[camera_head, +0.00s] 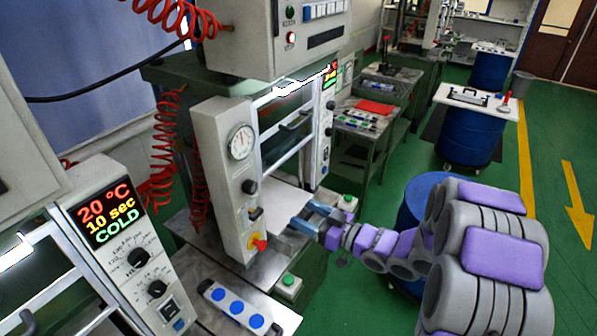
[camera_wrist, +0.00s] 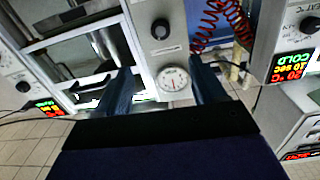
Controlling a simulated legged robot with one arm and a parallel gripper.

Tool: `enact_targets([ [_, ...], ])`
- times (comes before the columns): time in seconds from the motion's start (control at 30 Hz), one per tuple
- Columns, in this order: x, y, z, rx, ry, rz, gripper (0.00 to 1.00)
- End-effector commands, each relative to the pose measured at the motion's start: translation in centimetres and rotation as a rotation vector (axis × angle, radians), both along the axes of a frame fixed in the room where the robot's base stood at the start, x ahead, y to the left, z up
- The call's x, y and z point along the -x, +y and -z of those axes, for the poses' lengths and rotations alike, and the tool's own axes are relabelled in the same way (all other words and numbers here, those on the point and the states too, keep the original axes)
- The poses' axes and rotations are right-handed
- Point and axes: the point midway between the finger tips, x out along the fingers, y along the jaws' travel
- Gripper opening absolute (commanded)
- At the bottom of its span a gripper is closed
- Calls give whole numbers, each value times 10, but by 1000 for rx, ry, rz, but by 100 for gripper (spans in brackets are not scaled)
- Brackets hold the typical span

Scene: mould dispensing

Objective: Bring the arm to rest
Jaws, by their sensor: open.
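My gripper (camera_head: 309,219) is at the end of my purple and grey arm, in the middle of the head view. It is in front of the opening of a grey machine, just right of the panel with the round gauge (camera_head: 240,141). In the wrist view its two blue fingers (camera_wrist: 163,95) stand apart, with nothing seen between them but the machine front behind. The gauge (camera_wrist: 173,78) also shows there between the fingers. Whether the fingers touch the machine cannot be told.
A machine with a lit display (camera_head: 107,215) stands at lower left. A plate with blue discs (camera_head: 236,305) lies on the bench. A blue drum (camera_head: 425,192) is behind my arm. Red coiled hoses (camera_head: 165,150) hang at left. Green floor (camera_head: 560,125) is free at right.

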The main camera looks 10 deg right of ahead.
Motion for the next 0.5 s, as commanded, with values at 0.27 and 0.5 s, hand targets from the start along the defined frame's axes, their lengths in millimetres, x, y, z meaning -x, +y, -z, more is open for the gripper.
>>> enact_targets([
  [0.27,-15,-11,13,145,38,87,69],
  [0.5,-29,-65,30,476,187,349,69],
])
